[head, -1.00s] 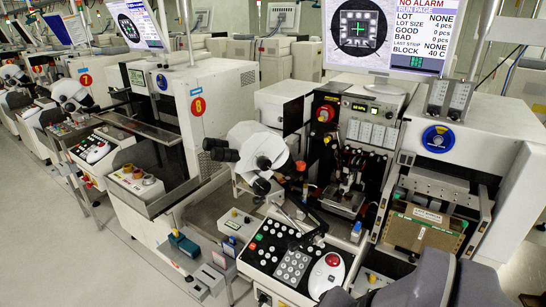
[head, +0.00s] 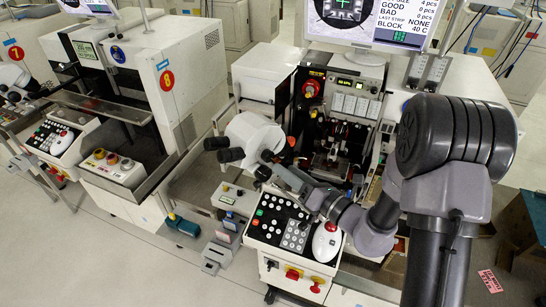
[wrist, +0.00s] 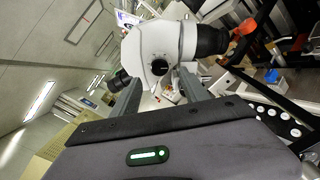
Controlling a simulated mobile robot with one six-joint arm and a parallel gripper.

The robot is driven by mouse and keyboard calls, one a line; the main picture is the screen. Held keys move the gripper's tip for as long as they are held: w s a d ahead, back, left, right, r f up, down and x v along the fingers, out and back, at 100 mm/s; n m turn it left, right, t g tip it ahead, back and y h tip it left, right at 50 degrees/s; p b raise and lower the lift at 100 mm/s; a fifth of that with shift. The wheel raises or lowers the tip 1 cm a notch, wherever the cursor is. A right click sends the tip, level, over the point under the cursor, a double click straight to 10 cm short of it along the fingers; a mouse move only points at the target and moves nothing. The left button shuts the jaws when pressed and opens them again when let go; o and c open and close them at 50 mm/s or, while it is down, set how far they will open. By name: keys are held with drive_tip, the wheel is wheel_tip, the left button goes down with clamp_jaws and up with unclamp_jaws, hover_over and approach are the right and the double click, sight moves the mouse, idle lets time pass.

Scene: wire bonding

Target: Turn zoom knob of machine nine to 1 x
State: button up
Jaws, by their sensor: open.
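A white microscope (head: 255,133) with black eyepieces stands in front of the machine right of the one marked 8. No number is visible on this machine (head: 345,95). In the wrist view the microscope head (wrist: 165,42) fills the top centre. A small round dark knob (wrist: 160,67) sits on its near side, facing me; its scale cannot be read. My gripper (wrist: 161,84) is open, its two grey fingers spread to either side below the knob, with nothing seen between them. In the head view my gripper (head: 278,172) is small and partly hidden, close beside the microscope.
A control panel (head: 296,232) with buttons and a red-topped white mouse lies below my forearm. A monitor (head: 370,22) stands above the machine. Machine 8 (head: 130,90) is at left. The aisle floor (head: 110,255) at front left is clear.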

sight(271, 158)
drive_tip(key=x, duration=0.6)
drive_tip(key=shift+w+a, duration=0.15)
drive_tip(key=shift+a, duration=0.05)
clamp_jaws()
